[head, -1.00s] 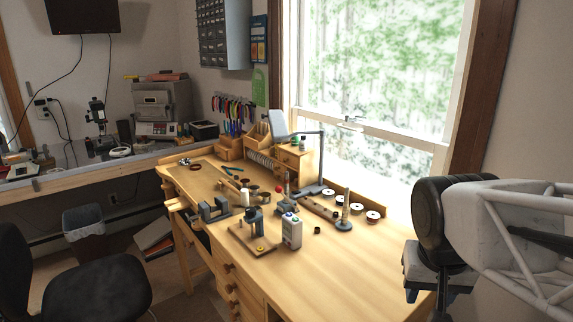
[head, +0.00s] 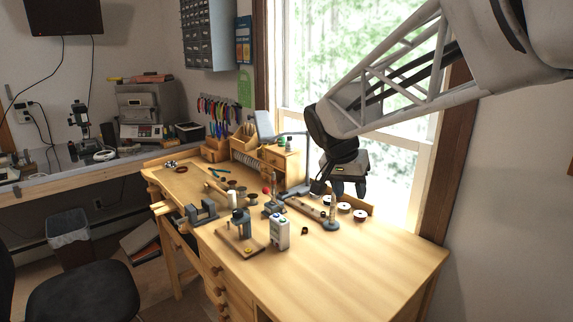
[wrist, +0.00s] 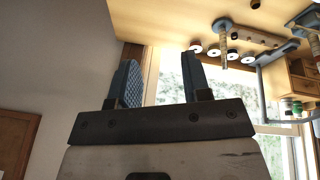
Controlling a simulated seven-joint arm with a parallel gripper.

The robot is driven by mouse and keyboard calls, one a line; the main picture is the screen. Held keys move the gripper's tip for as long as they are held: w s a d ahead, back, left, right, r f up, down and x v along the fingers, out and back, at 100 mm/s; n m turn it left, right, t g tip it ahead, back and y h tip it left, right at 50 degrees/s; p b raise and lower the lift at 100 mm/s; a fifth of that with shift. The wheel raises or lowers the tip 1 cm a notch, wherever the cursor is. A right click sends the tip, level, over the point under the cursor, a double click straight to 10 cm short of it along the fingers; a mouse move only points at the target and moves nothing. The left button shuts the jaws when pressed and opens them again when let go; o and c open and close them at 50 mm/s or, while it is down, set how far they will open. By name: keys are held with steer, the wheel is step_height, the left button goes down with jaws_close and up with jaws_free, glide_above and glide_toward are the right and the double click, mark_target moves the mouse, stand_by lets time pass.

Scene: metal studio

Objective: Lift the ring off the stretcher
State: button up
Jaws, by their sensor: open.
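My gripper (head: 348,190) is open and empty above the right back part of the bench, fingers pointing down. Its two blue pads stand apart in the wrist view (wrist: 159,70). Just below and left of it in the head view, a tapered upright post (head: 333,212) stands on a round grey base; it also shows in the wrist view (wrist: 224,46). Another upright tool (head: 273,195) with a dark base stands further left. I cannot tell for sure which of these is the stretcher, and no ring on either is clear. A small dark ring-like piece (head: 304,231) lies on the bench.
A white-and-blue container (head: 279,232), a wooden board with a grey tool (head: 240,226) and a grey vise (head: 201,212) stand to the left. The bench's front right (head: 370,255) is clear.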

steer(key=w+a+f+m+t+h, duration=0.1)
steer(key=w+a+m, duration=0.1)
steer(key=w+a, duration=0.55)
steer(key=w+a+f+m+h, duration=0.1)
steer(key=w+a, duration=0.4)
steer(key=w, duration=0.5)
steer(key=m+t+h, duration=0.2)
steer(key=m, duration=0.1)
glide_toward(272, 179)
steer(key=shift+w, duration=0.3)
steer(key=shift+d+f, duration=0.1)
steer(key=shift+d, duration=0.05)
steer(key=x, duration=0.8)
steer(key=shift+f, duration=0.3)
steer(key=c, duration=0.7)
steer(key=shift+r, duration=0.1)
